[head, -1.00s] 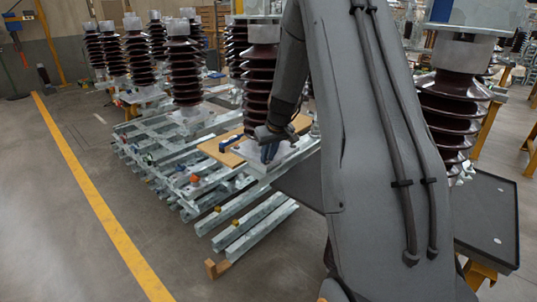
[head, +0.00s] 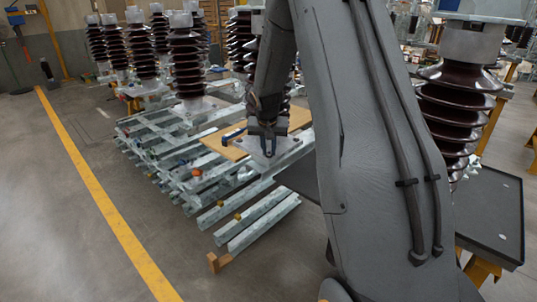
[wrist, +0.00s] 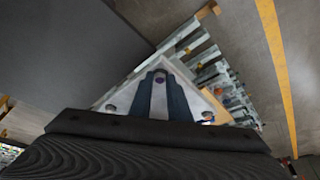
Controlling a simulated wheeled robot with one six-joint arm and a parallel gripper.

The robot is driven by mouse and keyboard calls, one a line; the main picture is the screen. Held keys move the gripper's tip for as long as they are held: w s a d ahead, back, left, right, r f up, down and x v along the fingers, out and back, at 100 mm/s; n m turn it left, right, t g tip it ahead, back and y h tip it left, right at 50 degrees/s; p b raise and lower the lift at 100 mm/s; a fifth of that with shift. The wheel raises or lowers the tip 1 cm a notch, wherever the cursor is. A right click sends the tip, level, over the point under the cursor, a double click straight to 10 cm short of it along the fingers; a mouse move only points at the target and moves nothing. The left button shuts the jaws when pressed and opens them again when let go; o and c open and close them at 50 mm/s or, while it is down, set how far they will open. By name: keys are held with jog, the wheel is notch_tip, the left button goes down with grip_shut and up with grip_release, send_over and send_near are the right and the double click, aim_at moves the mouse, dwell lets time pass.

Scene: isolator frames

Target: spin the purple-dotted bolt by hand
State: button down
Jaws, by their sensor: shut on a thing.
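My gripper (head: 268,150) points down at the pale metal base plate (wrist: 138,88) of a brown ribbed insulator. In the wrist view the two dark fingers (wrist: 160,76) are close together over the plate, shut on what looks like a bolt at its corner. The fingers hide most of that bolt, and I cannot make out its purple dot.
Galvanised steel beams (head: 258,222) lie stacked under the plate, with a wooden board (head: 222,145) beside it. More brown insulators (head: 187,65) stand behind. A dark tray table (head: 490,215) is at right. The floor left of the yellow line (head: 105,210) is clear.

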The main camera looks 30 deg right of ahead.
jog(key=shift+m+b, duration=0.4)
jog(key=shift+b, duration=0.25)
jog(key=c, duration=1.7)
grip_release()
jog(key=shift+o, duration=0.2)
jog(key=b+v, duration=0.1)
jog(key=v, duration=0.7)
jog(key=shift+w, duration=0.15)
jog(key=shift+a, duration=0.15)
jog(key=s+a+f+n+g, duration=0.1)
jog(key=s+a+f+n, duration=0.1)
jog(key=s+a, duration=0.4)
jog(key=s+a+f+n+g+y, duration=0.1)
jog(key=s+a, duration=0.4)
jog(key=s, duration=0.9)
jog(key=s+a+f+n+g+y, duration=0.1)
jog(key=s+a+f+n, duration=0.2)
jog(key=s+a, duration=0.3)
jog(key=s+n, duration=0.1)
jog(key=s, duration=0.3)
jog(key=shift+a+f+g, duration=0.3)
jog(key=shift+a+f, duration=0.05)
jog(key=shift+f, duration=0.05)
